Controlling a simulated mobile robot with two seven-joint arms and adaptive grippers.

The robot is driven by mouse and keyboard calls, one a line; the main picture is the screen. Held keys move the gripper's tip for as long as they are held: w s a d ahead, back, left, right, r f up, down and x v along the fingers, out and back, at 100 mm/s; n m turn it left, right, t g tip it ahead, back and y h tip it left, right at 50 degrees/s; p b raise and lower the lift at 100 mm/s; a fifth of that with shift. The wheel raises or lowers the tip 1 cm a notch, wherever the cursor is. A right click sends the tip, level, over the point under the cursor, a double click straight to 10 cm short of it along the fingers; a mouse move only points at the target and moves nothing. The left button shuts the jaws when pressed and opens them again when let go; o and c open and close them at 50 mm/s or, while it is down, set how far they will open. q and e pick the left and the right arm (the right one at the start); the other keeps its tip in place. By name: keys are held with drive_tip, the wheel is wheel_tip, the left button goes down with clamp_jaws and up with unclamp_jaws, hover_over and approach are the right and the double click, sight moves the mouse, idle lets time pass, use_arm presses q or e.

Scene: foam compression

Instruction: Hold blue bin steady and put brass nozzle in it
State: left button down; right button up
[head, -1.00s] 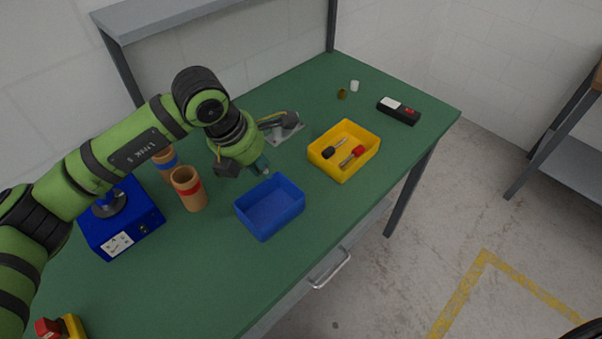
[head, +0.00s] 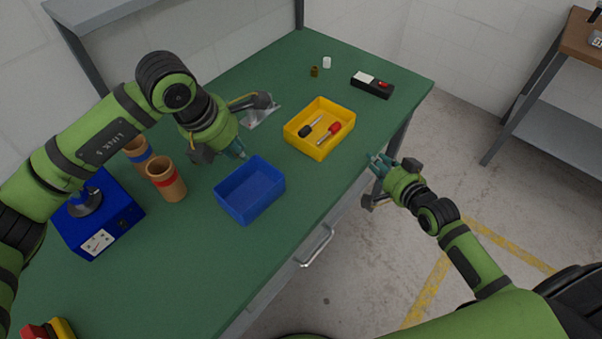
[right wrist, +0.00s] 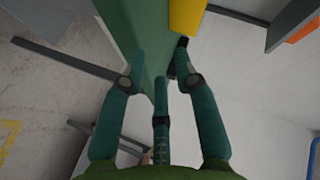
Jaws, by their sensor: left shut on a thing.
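The blue bin (head: 262,199) stands empty on the green table. My left gripper (head: 243,156) is at its back rim and shut on the bin's wall; the fingertips are partly hidden. A small brass-coloured piece, the brass nozzle (head: 315,71), stands at the far back of the table. My right gripper (head: 374,160) is off the table's right edge, beside the yellow bin and far from the nozzle. In the right wrist view its fingers (right wrist: 160,68) are spread with nothing between them.
A yellow bin (head: 330,149) holds screwdriver-like tools. A white cylinder (head: 327,62) stands beside the nozzle, and a black box (head: 372,85) lies to the right. Two brown cups (head: 166,180) and a blue device (head: 105,228) are at left. The table (head: 330,190) is clear between the bins.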

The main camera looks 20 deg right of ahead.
sight(266, 162)
drive_tip(key=a+r+n+y, duration=0.1)
drive_tip(key=a+n, duration=0.1)
drive_tip(key=a, duration=0.1)
drive_tip(key=a+r+n+y, duration=0.1)
drive_tip(key=a+n, duration=0.1)
drive_tip(key=a, duration=0.1)
drive_tip(key=a+r+n, duration=0.1)
drive_tip(key=a+r, duration=0.1)
drive_tip(key=a, duration=0.1)
drive_tip(key=shift+w+a+r+n+y, duration=0.1)
drive_tip(key=shift+w+a+n+y, duration=0.05)
drive_tip(key=shift+w+n+y, duration=0.25)
drive_tip(key=s+a+r+n+g+y, duration=0.1)
drive_tip(key=s+a+n+y, duration=0.1)
drive_tip(key=a+n, duration=0.35)
drive_tip(key=s+a+r+n+g+y, duration=0.1)
drive_tip(key=s+a+r+n+g, duration=0.1)
drive_tip(key=a+n, duration=0.3)
drive_tip(key=shift+m, duration=0.45)
drive_tip(key=x, duration=1.2)
drive_tip(key=shift+w+a+f, duration=0.1)
drive_tip(key=shift+a, duration=0.4)
clamp_jaws()
